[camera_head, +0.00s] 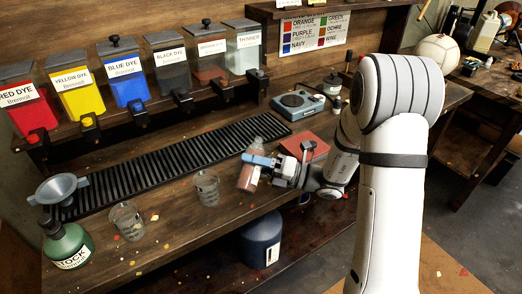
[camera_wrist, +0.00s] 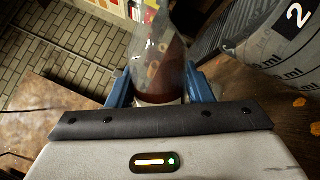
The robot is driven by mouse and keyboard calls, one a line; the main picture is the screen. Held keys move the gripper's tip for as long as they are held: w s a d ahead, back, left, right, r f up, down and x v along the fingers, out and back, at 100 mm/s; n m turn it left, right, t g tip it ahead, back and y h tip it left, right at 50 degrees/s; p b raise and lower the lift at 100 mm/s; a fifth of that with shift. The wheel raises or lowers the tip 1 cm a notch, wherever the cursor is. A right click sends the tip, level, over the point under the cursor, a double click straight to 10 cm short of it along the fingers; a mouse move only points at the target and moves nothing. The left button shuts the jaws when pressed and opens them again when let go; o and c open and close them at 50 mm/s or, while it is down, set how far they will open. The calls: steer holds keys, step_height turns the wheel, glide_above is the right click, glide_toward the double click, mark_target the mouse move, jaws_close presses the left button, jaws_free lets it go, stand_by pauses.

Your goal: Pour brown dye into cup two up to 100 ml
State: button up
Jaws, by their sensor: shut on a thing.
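My gripper (camera_head: 262,162) is shut on a clear vessel (camera_head: 249,179) of reddish-brown liquid. It holds the vessel over the bench, with the vessel's top leaning right in the head view. In the wrist view, the vessel (camera_wrist: 158,60) sits between the blue fingers (camera_wrist: 160,92), dark liquid in its lower part. A clear cup marked 2 (camera_wrist: 285,45) with ml marks is close on the right there. In the head view, a clear cup (camera_head: 206,188) stands just left of the vessel, likely cup two. Its contents are unclear. The brown dye dispenser (camera_head: 210,68) is on the rear shelf.
Another clear cup (camera_head: 127,220) stands further left, near a green stock bottle (camera_head: 68,246) and a blue-grey funnel (camera_head: 58,188). A black slatted drip tray (camera_head: 160,160) runs behind. A scale (camera_head: 298,104) and a reddish board (camera_head: 305,147) lie behind my gripper.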

steer(key=shift+s+f+m+t, duration=0.1)
steer(key=shift+m+t, duration=0.05)
steer(key=shift+m, duration=0.45)
steer(key=shift+s+f+m+t, duration=0.1)
steer(key=shift+m+t, duration=0.05)
steer(key=shift+m, duration=0.45)
stand_by(0.9)
steer(key=shift+w+r+m+t+p, duration=0.2)
steer(key=shift+r+m+p, duration=0.25)
steer(key=shift+p, duration=0.75)
steer(key=shift+w+r+m+t+p, duration=0.2)
steer(key=shift+m+p, duration=0.45)
steer(key=shift+p, duration=0.5)
steer(key=shift+r+m+p, duration=0.5)
steer(key=shift+m+p, duration=0.5)
steer(key=shift+p, duration=1.05)
steer(key=shift+w+d+f+m+t+p, duration=0.1)
steer(key=shift+m+t+p, duration=0.2)
steer(key=shift+m+p, duration=0.35)
stand_by(0.6)
